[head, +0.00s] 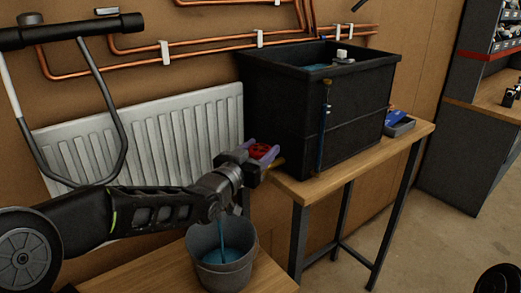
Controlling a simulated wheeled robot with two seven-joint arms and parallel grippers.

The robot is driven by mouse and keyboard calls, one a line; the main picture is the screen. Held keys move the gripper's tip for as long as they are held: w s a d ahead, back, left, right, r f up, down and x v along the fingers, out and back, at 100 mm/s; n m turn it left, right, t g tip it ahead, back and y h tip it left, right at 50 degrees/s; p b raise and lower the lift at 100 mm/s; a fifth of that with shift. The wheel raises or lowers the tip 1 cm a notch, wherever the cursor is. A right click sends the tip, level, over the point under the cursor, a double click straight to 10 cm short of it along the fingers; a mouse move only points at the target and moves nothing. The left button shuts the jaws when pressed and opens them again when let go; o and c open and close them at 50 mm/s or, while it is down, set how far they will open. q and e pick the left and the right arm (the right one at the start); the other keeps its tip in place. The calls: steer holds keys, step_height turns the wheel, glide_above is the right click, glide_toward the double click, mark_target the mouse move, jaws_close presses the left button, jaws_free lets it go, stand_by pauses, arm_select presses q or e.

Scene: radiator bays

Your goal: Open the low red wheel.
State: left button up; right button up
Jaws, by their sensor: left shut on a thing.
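The red wheel (261,151) sits low beside the right end of the white radiator (150,138), on a brass-coloured fitting (277,163). My left gripper (258,155) comes in from the left and is shut on the red wheel, its purple-grey fingers on either side of it. A grey bucket (208,270) stands below on a wooden surface and holds blue liquid (221,256). A blue stream (223,232) drops into the bucket from behind my wrist; its source is hidden. My right gripper is not in view.
A black tank (355,110) with blue liquid stands on a wooden table (300,186) to the right. Copper pipes (200,52) run along the wall. Open floor (410,235) lies at the right.

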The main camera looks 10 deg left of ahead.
arm_select(q)
steer(key=shift+c, duration=1.1)
